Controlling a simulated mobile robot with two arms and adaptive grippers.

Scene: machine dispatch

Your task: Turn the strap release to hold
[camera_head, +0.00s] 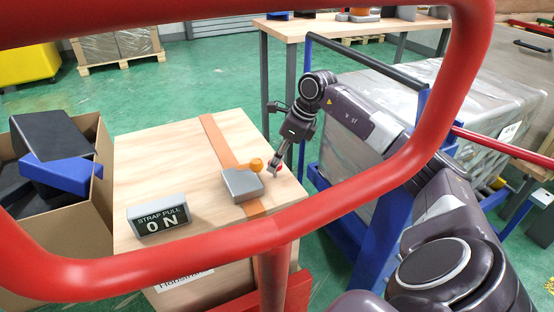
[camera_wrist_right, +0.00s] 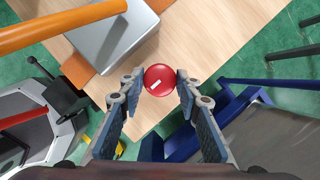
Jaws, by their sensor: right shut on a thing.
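The strap release is a grey box (camera_head: 242,184) on top of a wooden crate, sitting on an orange strap (camera_head: 222,142). An orange rounded piece (camera_head: 256,164) shows at its far right edge. In the right wrist view the grey box (camera_wrist_right: 115,40) is at the upper left, with an orange bar (camera_wrist_right: 60,27) crossing in front of it. My right gripper (camera_head: 275,172) is beside the box, over the crate's right part. Its fingertips (camera_wrist_right: 160,82) are shut on a round red knob (camera_wrist_right: 158,80) with a short, slanted white mark. My left gripper is not in view.
A sign (camera_head: 158,217) on the crate (camera_head: 160,155) reads "STRAP PULL ON". A carton (camera_head: 95,195) with black and blue items stands at the left. A wrapped pallet load (camera_head: 370,110) and blue frame (camera_head: 360,245) are at the right. Red rails (camera_head: 150,275) cross the foreground.

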